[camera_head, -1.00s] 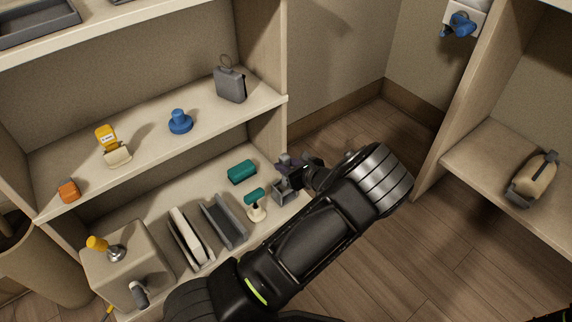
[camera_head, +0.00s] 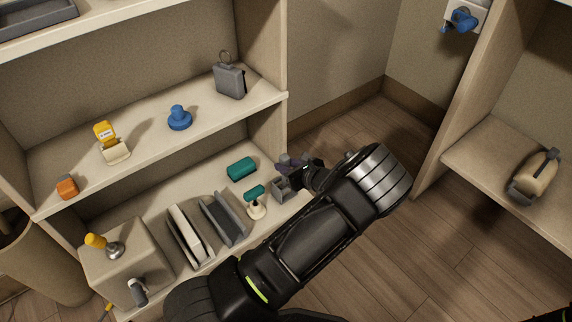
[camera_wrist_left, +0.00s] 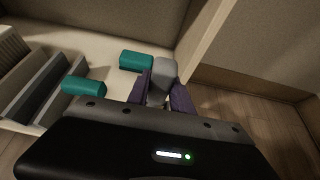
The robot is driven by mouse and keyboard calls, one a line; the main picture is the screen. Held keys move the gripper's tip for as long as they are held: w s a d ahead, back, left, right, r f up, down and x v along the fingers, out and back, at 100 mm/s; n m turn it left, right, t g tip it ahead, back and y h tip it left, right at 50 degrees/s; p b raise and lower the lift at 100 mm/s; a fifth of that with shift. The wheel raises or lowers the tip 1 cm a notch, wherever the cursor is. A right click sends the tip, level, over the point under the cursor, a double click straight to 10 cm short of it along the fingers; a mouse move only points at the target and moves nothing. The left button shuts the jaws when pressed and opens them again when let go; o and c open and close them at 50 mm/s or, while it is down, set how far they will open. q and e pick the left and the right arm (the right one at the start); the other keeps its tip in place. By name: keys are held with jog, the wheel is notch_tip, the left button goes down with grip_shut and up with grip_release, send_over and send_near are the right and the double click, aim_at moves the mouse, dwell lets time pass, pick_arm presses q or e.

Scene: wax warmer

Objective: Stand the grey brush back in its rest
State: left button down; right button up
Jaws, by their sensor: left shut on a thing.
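My left gripper (camera_head: 289,162) is at the right end of the lower shelf. In the left wrist view its purple fingers (camera_wrist_left: 163,92) are shut on a grey piece, which I take to be the grey brush (camera_wrist_left: 162,70). In the head view the fingers and wrist mostly hide the brush. A small grey box-like holder (camera_head: 283,191), which looks like the rest, stands just below the fingers at the shelf's right end. I cannot tell whether the brush touches it. My right gripper is not in view.
A teal block (camera_head: 242,168) and a teal-topped brush on a cream stand (camera_head: 255,203) are close to the left of my gripper. Grey slotted holders (camera_head: 223,220) stand further left. The shelf's side panel (camera_head: 267,137) rises behind the gripper. Open floor lies to the right.

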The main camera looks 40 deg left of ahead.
pick_arm(q)
jog(key=c, duration=1.1)
grip_release()
jog(key=shift+o, duration=0.2)
jog(key=shift+d, duration=0.15)
jog(key=p+v, duration=0.4)
jog(key=v, duration=0.3)
jog(key=shift+d+r+p, duration=0.15)
jog(key=shift+d+p, duration=0.15)
jog(key=shift+p, duration=0.1)
dwell(0.5)
jog(key=shift+s, duration=0.1)
